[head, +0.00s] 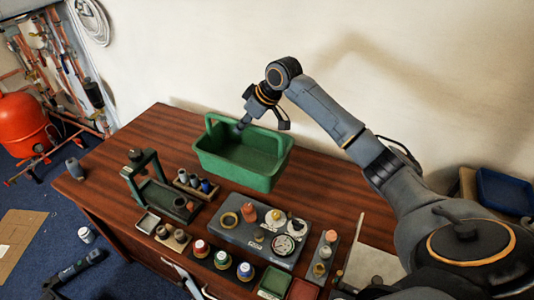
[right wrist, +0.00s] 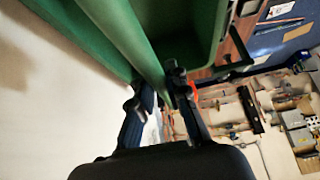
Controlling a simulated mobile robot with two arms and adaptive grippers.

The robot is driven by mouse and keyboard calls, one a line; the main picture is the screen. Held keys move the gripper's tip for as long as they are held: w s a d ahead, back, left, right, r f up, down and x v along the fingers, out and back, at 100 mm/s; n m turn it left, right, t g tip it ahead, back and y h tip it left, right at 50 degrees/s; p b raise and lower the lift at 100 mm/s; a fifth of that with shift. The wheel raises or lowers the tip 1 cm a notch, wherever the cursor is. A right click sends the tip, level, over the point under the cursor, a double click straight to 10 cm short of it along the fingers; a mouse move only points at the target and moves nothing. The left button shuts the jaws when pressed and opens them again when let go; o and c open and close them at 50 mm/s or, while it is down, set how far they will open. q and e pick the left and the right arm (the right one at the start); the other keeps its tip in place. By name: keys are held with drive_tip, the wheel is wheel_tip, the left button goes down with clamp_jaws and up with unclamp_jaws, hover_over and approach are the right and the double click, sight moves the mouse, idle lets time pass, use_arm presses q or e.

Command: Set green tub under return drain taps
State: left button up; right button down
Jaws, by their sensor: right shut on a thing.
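The green tub (head: 240,165) is upright over the back of the wooden table; I cannot tell whether its base touches the wood. It has a raised handle at its left end. Copper pipework (head: 70,65) with valves stands at the far left; I cannot make out which are the return drain taps.
A red tank (head: 20,122) stands beside the pipework. The table (head: 130,130) holds a small stand (head: 150,185), a grey tray (head: 230,237) of fittings and several small pots near its front. Blue floor (head: 45,185) lies left of the table.

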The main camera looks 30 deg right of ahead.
drive_tip(key=s+d+f, duration=0.2)
drive_tip(key=d, duration=0.1)
drive_tip(key=p, duration=0.1)
hover_over(271, 166)
drive_tip(key=f, duration=0.4)
drive_tip(key=shift+w+a+f, duration=0.15)
drive_tip(key=shift+a+f, duration=0.05)
drive_tip(key=shift+f, duration=0.2)
wheel_tip(271, 166, down, 3)
drive_tip(key=shift+d+r+p, duration=0.1)
drive_tip(key=shift+d+p, duration=0.05)
drive_tip(key=shift+p, duration=0.4)
drive_tip(key=shift+f, duration=0.45)
drive_tip(key=c, duration=1.3)
unclamp_jaws()
